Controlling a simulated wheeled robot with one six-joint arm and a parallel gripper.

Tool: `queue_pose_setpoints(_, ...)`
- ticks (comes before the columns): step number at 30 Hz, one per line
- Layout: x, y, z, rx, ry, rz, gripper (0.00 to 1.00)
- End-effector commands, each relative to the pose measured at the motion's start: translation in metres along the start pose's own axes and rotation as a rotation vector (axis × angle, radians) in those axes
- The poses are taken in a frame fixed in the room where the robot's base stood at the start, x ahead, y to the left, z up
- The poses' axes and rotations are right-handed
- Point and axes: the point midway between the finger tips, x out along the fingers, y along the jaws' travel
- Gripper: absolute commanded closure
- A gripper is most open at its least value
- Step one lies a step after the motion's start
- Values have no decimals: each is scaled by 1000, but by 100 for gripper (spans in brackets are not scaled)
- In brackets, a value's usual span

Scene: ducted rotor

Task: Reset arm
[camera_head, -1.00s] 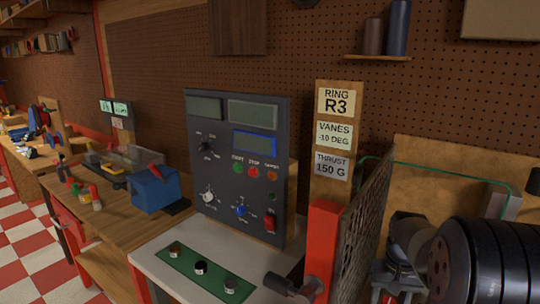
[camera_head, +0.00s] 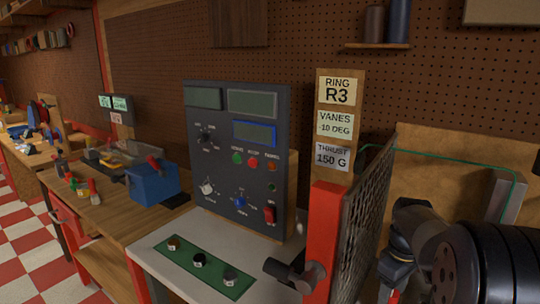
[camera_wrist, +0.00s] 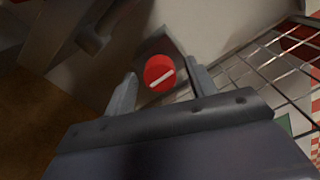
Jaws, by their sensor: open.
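My gripper (camera_wrist: 163,88) shows in the wrist view with its two fingers apart and nothing between them. A round red knob with a white bar (camera_wrist: 159,73) on a grey plate lies beyond the fingertips, between them in the picture; I cannot tell how far off it is. In the head view my dark arm (camera_head: 480,262) fills the lower right corner, and the gripper's fingers cannot be made out there.
A dark control panel (camera_head: 232,165) stands on a white bench with a green strip of knobs (camera_head: 190,262). A red post (camera_head: 323,235) carries a mesh guard (camera_head: 368,205) close beside my arm. The wrist view also shows wire mesh (camera_wrist: 270,65). A blue box (camera_head: 152,184) sits on the wooden bench.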

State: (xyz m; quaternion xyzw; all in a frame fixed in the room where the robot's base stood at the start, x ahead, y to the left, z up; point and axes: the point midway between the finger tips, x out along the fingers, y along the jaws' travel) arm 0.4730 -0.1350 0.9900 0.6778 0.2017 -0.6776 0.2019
Motion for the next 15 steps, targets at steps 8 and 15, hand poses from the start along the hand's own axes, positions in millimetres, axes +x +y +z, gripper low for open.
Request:
queue_pose_setpoints(8, -15, 0, 0, -100, 2, 2, 47)
queue_pose_setpoints(15, -23, 0, 0, -99, 0, 0, 47)
